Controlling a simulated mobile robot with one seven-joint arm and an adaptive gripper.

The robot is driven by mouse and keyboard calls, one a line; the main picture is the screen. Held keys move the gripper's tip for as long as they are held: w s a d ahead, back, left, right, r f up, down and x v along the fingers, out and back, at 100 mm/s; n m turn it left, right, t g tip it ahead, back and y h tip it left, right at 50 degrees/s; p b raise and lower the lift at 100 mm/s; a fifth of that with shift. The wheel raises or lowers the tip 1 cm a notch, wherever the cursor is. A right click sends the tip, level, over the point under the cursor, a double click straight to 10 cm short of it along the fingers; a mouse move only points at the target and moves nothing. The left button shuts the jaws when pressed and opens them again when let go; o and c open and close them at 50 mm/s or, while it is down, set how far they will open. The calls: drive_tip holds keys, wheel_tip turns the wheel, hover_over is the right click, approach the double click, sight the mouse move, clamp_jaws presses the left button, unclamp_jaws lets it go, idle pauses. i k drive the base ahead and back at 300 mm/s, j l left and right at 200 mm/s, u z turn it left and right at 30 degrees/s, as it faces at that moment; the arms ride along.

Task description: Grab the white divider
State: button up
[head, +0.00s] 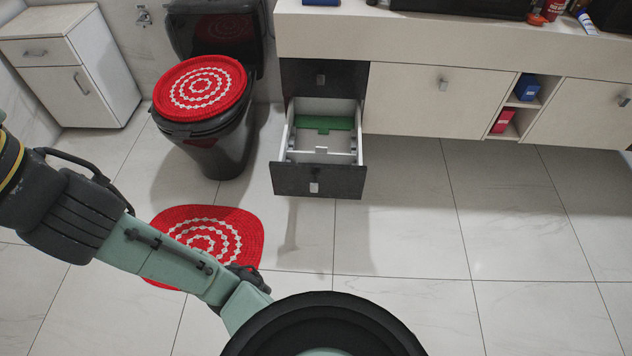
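A white divider (321,154) with a small notch shows inside the open drawer (318,182), near its dark front panel. It appears to span the drawer's width. A green piece (324,124) lies across the drawer behind it. My green and black arm crosses the lower left, well apart from the drawer. I cannot make out my gripper's fingers in this view, and nothing of mine touches the divider.
A closed dark drawer (322,78) is above the open one, under a pale counter (330,34). A black toilet (222,140) with a red cover stands to the left. A red mat (212,232) lies on the floor. The tiled floor (410,225) before the drawer and to its right is clear.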

sight(321, 155)
drive_tip(key=i+l+u, duration=0.2)
drive_tip(key=l+u, duration=0.15)
drive_tip(key=u, duration=0.15)
drive_tip(key=i+l+u, duration=0.15)
drive_tip(key=l+u, duration=0.35)
drive_tip(key=i+l, duration=0.1)
drive_tip(key=l, duration=0.35)
drive_tip(key=i+l+u, duration=0.1)
drive_tip(key=l, duration=0.4)
drive_tip(key=i+l, duration=0.1)
drive_tip(key=l, duration=0.35)
drive_tip(key=i+l+u, duration=0.1)
drive_tip(key=l, duration=0.35)
